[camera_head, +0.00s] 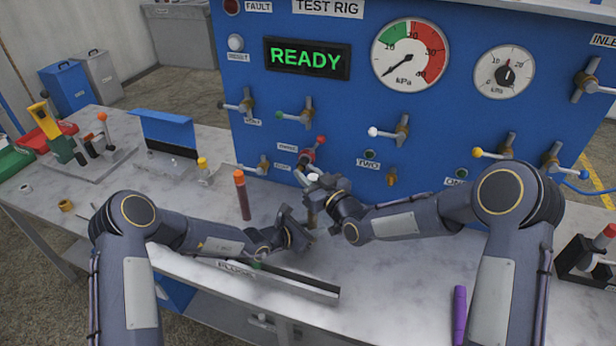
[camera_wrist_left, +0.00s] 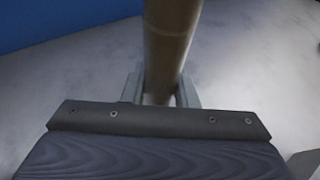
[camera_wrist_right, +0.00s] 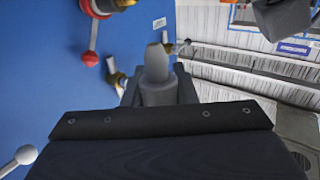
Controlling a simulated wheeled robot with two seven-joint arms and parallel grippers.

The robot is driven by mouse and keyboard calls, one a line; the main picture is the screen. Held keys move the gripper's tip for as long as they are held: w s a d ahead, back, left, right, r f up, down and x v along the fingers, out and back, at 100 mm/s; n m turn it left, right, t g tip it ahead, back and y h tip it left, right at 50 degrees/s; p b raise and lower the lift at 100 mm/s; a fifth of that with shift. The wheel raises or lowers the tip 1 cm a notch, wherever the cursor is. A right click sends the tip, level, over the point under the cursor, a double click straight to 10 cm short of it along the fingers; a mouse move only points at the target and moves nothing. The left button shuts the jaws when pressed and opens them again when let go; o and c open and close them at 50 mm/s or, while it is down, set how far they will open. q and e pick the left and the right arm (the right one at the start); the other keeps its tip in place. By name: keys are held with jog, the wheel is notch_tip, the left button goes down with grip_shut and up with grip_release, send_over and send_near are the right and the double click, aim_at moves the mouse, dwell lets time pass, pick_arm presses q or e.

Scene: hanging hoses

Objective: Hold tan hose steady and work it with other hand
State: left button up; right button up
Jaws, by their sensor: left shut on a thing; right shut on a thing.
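The tan hose (camera_wrist_left: 168,45) runs upright between the fingers of my left gripper (camera_wrist_left: 160,92) in the left wrist view, and the gripper is shut on it. In the head view my left gripper (camera_head: 308,226) is low, near the bench top, and only a short piece of the hose shows beside the fingers. My right gripper (camera_head: 314,190) is just above it, close to the blue panel. In the right wrist view my right gripper (camera_wrist_right: 158,92) is shut on a grey tapered piece (camera_wrist_right: 156,65). Whether that piece joins the hose is hidden.
The blue test rig (camera_head: 330,100) stands behind, with several valves and a red-knobbed lever (camera_head: 320,140) just above my right gripper. An orange-brown cylinder (camera_head: 241,195) stands on the left. A black-and-silver rail (camera_head: 290,280) lies in front. A purple marker (camera_head: 459,312) lies front right.

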jog(key=shift+r, duration=0.2)
pick_arm(q)
jog(key=o, duration=1.1)
pick_arm(e)
notch_tip(320, 180, up, 3)
jog(key=shift+f, duration=0.2)
